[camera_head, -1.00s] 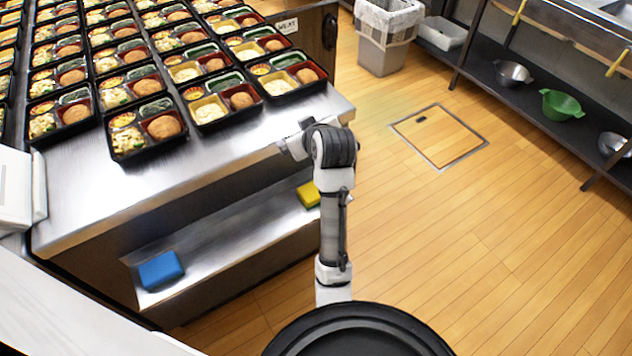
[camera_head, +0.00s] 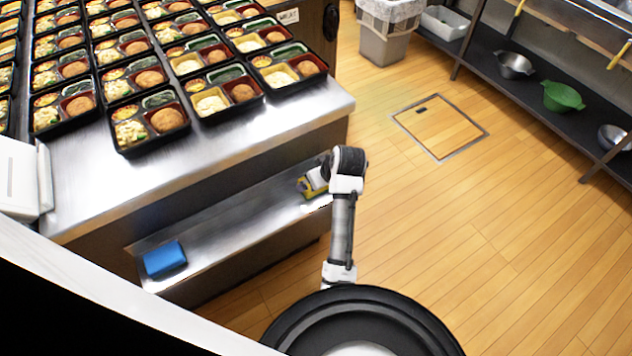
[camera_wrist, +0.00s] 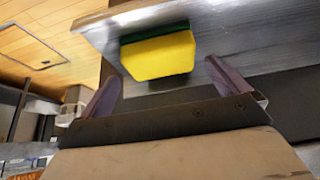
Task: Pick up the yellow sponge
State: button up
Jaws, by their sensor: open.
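The yellow sponge (camera_wrist: 160,57) with a dark green layer lies on the metal shelf (camera_wrist: 245,35) in the wrist view. My gripper (camera_wrist: 165,82) is open. Its two fingers stand apart, one to each side of the sponge's near end as seen there, and the sponge is beyond the palm. I cannot tell whether a finger touches it. In the head view a bit of the yellow sponge (camera_head: 304,187) shows at the right end of the lower shelf, mostly hidden by my gripper and wrist.
A blue sponge (camera_head: 165,258) lies at the left of the lower shelf (camera_head: 225,235). The counter top (camera_head: 85,195) overhangs this shelf and bears several bento trays (camera_head: 150,120). The wooden floor (camera_head: 450,240) to the right is clear. A bin (camera_head: 385,40) stands at the back.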

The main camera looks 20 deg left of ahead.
jog(key=shift+p+x, duration=0.55)
jog(key=shift+x, duration=1.75)
jog(key=c, duration=0.9)
jog(key=shift+o, duration=0.2)
jog(key=shift+r, duration=0.1)
notch_tip(320, 180, up, 20)
jog(key=b, duration=0.1)
